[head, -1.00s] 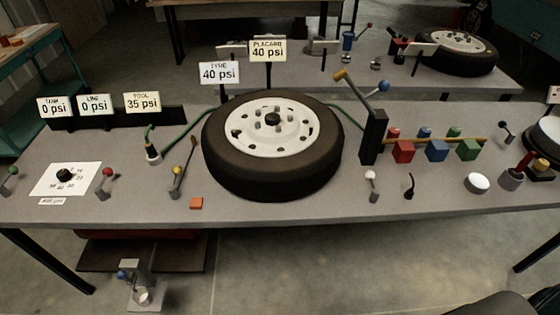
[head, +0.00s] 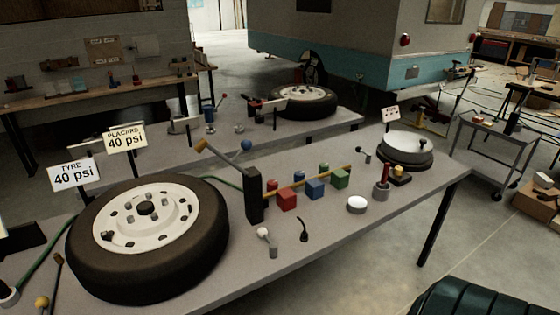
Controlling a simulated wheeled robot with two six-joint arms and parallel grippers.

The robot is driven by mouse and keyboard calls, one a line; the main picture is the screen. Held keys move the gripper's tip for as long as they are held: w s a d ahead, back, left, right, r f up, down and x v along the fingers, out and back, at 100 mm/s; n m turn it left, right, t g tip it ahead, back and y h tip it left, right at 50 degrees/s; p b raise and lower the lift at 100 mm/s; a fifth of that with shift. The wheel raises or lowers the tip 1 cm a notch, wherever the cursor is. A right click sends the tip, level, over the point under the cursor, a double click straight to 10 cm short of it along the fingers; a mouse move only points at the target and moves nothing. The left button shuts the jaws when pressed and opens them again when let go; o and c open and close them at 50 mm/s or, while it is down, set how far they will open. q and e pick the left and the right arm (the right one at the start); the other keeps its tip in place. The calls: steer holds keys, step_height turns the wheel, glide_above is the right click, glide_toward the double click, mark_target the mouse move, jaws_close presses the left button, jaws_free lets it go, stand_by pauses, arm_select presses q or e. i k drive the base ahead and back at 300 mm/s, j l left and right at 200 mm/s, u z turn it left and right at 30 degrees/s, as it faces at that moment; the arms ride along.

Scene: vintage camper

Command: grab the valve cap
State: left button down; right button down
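I cannot pick out the valve cap for certain; no small part in the head view is clearly one. The wheel (head: 148,235), a black tyre on a white rim, lies flat on the grey workbench (head: 395,213) at left. A small black curved piece (head: 303,230), like a valve stem, stands near the bench's front edge. A white-knobbed lever (head: 267,240) is to its left, and a round white-topped piece (head: 357,204) to its right. Neither of my grippers is in view.
Red (head: 286,200), blue (head: 314,188) and green (head: 340,178) blocks stand beside a black post (head: 253,195) with a slanted lever. A round pan-like device (head: 405,150) is at the bench's right end. A grey cart (head: 490,140) stands beyond. A dark green ribbed object (head: 475,300) fills the bottom right.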

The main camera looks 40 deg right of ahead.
mark_target(303, 236)
steer(key=z, duration=1.55)
steer(key=i+l, duration=0.15)
steer(key=l, duration=0.2)
steer(key=i+l, duration=0.15)
steer(key=l, duration=0.2)
